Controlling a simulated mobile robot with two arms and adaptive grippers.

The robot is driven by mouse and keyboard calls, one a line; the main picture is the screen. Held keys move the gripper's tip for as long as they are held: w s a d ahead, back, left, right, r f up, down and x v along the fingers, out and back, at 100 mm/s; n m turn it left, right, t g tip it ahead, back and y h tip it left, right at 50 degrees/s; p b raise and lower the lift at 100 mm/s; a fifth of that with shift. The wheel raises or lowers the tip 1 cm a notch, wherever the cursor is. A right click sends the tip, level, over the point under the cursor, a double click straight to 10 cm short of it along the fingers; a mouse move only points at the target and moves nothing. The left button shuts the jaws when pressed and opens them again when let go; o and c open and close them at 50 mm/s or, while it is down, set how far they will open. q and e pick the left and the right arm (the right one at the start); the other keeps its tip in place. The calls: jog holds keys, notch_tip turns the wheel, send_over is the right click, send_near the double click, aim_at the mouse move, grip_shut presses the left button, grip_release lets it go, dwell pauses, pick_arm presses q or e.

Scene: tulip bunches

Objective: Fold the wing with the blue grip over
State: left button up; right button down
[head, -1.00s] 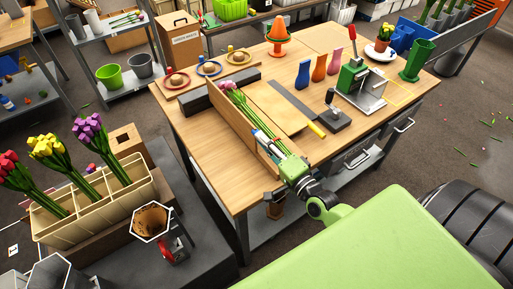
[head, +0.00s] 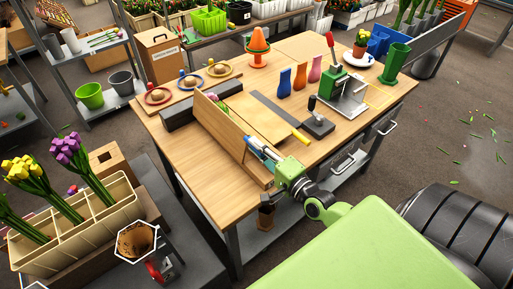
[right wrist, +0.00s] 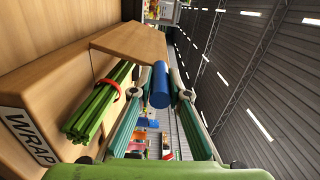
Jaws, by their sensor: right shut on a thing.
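The wing with the blue grip is a wooden panel (head: 223,123), raised on edge and leaning on the wrap board in the head view. Its blue grip (right wrist: 160,85) is a cylinder between the fingers of my right gripper (right wrist: 160,92). The right gripper is shut on it in the head view too (head: 273,158). Green tulip stems (right wrist: 95,108) with a red band lie beside the panel in the right wrist view. In the head view the panel hides most of the bunch; a few blooms (head: 217,101) show past it. My left gripper is out of view.
A flat wooden panel (head: 253,110) lies right of the raised wing. Bare tabletop (head: 190,150) lies left of the wing.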

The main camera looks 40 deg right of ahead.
jog(key=c, duration=1.9)
grip_release()
jog(key=shift+d, duration=0.15)
jog(key=s, duration=0.8)
jog(key=s+d, duration=0.1)
jog(key=s, duration=0.3)
jog(key=shift+f, duration=0.1)
